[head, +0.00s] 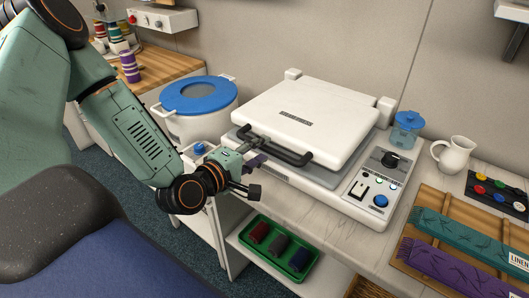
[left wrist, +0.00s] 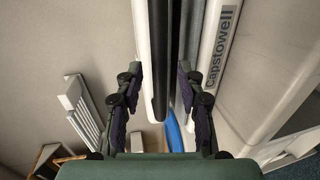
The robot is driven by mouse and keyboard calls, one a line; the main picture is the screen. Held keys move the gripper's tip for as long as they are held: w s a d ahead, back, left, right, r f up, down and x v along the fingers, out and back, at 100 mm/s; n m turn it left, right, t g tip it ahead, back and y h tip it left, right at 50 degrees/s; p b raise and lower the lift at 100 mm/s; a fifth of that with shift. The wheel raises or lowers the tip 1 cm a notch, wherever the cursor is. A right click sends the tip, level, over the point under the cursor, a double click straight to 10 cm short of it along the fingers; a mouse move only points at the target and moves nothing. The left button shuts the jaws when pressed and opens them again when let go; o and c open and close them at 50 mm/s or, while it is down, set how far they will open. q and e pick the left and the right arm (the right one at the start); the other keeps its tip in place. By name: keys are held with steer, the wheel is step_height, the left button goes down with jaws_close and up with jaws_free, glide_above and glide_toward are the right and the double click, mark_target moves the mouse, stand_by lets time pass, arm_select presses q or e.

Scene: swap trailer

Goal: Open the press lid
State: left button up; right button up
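The press (head: 340,200) stands on the counter, with its white lid (head: 315,115) lying low over the grey plate. I cannot tell whether a small gap is under the lid. A dark bar handle (head: 278,152) runs along the lid's front edge. My left gripper (head: 254,178) is open at the handle's left end. In the left wrist view the handle (left wrist: 160,65) lies in line between the spread fingers (left wrist: 160,85), with space on both sides; its depth relative to the fingertips is unclear. My right gripper is out of view.
A white tub with a blue lid (head: 198,94) stands left of the press. A blue-lidded jar (head: 406,130) and white jug (head: 453,154) stand right. A wooden rack (head: 450,250) with wrapped cloths is front right. A green tray (head: 278,250) sits on the shelf below.

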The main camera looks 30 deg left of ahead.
arm_select(q)
steer(key=shift+x, duration=0.8)
steer(key=shift+w+f+b, duration=0.15)
steer(key=shift+w+b, duration=0.3)
steer(key=shift+w, duration=0.1)
steer(key=shift+d, duration=0.1)
steer(key=shift+c, duration=0.4)
steer(key=c, duration=0.4)
jaws_close()
